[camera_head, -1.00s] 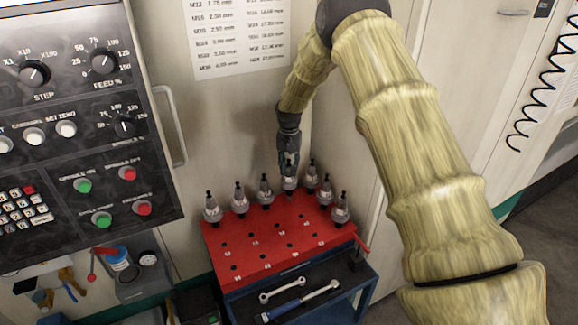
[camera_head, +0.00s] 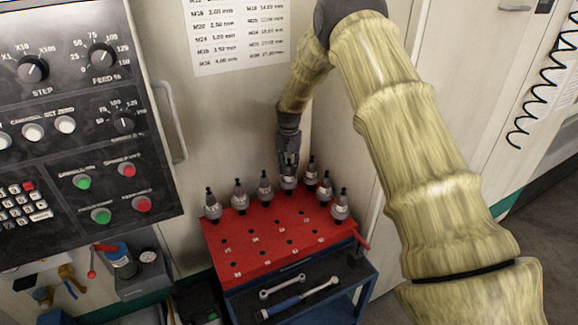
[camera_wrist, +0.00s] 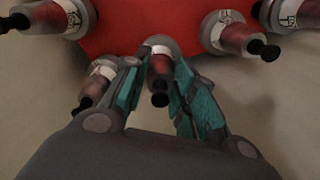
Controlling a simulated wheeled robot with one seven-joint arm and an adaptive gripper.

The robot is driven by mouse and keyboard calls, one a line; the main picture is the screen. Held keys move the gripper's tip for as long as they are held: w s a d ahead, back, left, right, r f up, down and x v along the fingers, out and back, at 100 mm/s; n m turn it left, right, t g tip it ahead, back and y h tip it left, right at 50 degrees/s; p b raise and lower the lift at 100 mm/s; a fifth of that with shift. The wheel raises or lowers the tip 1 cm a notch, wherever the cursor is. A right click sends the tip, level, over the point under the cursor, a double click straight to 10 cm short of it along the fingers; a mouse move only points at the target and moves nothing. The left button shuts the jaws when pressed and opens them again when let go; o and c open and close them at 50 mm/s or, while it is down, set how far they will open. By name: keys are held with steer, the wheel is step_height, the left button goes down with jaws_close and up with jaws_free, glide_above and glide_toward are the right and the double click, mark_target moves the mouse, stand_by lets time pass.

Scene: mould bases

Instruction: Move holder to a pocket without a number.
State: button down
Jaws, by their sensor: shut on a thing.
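My gripper (camera_head: 289,160) is at the back row of the red holder rack (camera_head: 262,262), around one grey holder (camera_head: 288,182). In the wrist view my gripper (camera_wrist: 162,85) has its teal-padded fingers on either side of this holder (camera_wrist: 159,60), with its black knob between them. It stands upright at the rack top; whether its base is seated in a pocket is hidden. Other holders stand at the back and right, such as one at the far left (camera_head: 213,206) and one at the right (camera_head: 340,207). Several pockets in the front rows are empty, with small white marks too small to read.
The rack sits on a blue cart (camera_head: 366,290) with wrenches (camera_head: 300,299) on its lower tray. A red handle (camera_head: 361,242) sticks out at the right. Neighbouring holders stand close to my gripper. A control panel (camera_head: 80,110) hangs at the left.

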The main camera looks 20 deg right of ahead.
steer(key=shift+f, duration=0.85)
stand_by(0.6)
steer(key=c, duration=1.1)
jaws_free()
steer(key=shift+f, duration=0.1)
step_height(320, 180, up, 12)
steer(key=shift+r, duration=0.1)
